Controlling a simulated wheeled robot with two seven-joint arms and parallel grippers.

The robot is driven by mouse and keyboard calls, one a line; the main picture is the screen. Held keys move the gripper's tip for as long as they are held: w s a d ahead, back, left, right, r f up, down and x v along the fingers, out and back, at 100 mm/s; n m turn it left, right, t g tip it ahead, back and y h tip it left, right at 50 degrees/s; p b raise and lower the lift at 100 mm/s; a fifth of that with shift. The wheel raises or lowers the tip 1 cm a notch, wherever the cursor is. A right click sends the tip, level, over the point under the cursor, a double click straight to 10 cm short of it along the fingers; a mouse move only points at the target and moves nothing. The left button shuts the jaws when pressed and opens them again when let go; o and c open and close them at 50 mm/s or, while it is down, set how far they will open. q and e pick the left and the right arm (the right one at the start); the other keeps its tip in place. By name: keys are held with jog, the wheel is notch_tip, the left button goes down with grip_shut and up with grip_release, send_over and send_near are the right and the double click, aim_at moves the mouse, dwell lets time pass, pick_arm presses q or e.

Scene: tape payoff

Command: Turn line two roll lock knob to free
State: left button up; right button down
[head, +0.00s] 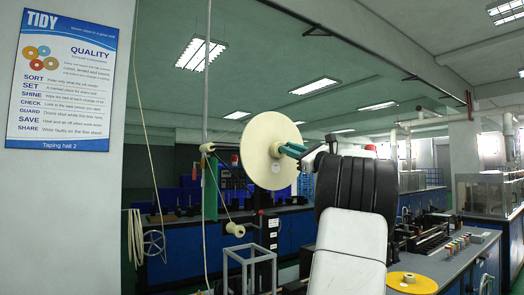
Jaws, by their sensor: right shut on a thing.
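A large cream roll disc (258,165) hangs upright near the middle of the head view, on the payoff stand. My right gripper (284,149) reaches in from the right to the disc's hub, with its teal fingers pointing left. It is shut on the lock knob at the hub. The fingers hide the knob, so I cannot tell its turn position. My black and white right arm fills the lower middle and right of the hub. My left gripper is not in view.
A thin post and cord stand left of the disc, with a small cream guide roller (235,229) below. A grey open frame (259,268) stands in front. A yellow disc (411,283) lies on the right bench (455,268). A wall with a poster (68,80) is at left.

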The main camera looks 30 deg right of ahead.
jog(key=n+g, duration=0.2)
jog(key=n, duration=0.3)
jog(key=n+g+y, duration=0.1)
jog(key=n, duration=0.4)
jog(key=n+g+y, duration=0.1)
jog(key=n+g, duration=0.1)
jog(key=n, duration=0.4)
jog(key=shift+d+r+g, duration=0.2)
jog(key=shift+g, duration=0.1)
jog(key=c, duration=1.3)
grip_release()
jog(key=v, duration=0.7)
jog(key=shift+s+d, duration=0.2)
jog(key=shift+s, duration=0.15)
